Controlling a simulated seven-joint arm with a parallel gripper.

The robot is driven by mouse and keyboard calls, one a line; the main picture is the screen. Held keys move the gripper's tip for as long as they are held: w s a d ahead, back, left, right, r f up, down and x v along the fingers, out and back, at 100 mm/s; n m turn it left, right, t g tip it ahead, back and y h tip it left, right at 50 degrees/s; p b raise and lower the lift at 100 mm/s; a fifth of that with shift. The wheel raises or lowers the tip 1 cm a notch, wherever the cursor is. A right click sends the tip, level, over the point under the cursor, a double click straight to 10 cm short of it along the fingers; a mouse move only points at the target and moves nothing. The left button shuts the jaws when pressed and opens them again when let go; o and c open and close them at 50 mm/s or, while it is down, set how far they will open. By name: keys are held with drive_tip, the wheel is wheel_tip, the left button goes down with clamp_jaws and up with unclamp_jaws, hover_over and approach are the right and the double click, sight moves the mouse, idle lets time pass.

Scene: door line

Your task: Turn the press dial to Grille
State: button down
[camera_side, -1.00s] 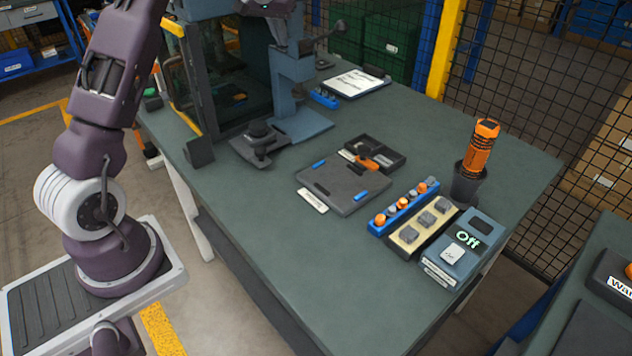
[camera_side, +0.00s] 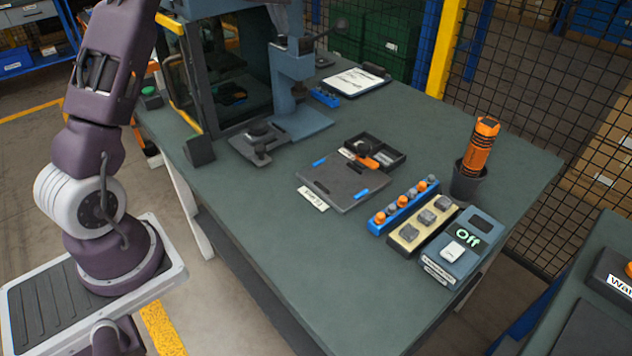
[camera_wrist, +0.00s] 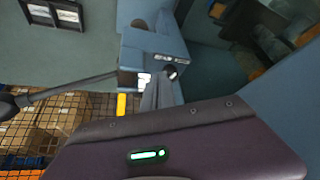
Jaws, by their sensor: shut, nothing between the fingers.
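The blue-grey press (camera_side: 288,82) stands at the back of the green bench in the side view. Its head (camera_wrist: 148,50) fills the upper middle of the wrist view, with a small dark label strip. A small dark round part with a pale spot (camera_wrist: 171,72), possibly the dial, shows at the head's lower right; its setting and any word Grille cannot be read. My gripper (camera_wrist: 160,90) shows its grey fingers shut and empty, close to that part; whether they touch it is unclear. In the side view my gripper is not clearly visible.
The press's black lever (camera_wrist: 62,86) sticks out left in the wrist view. A guard frame (camera_side: 185,75) stands left of the press.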

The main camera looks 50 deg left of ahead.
sight(284, 40)
wheel_tip(284, 40, up, 3)
drive_tip(key=shift+r, duration=0.1)
drive_tip(key=shift+s+a+f, duration=0.15)
drive_tip(key=shift+a+f, duration=0.3)
drive_tip(key=shift+f, duration=0.55)
drive_tip(key=shift+s+a+f, duration=0.15)
drive_tip(key=shift+a+f, duration=0.35)
drive_tip(key=shift+f, duration=0.55)
drive_tip(key=shift+s+a+f, duration=0.15)
drive_tip(key=shift+a+f, duration=0.3)
drive_tip(key=shift+f, duration=0.55)
drive_tip(key=shift+w, duration=0.1)
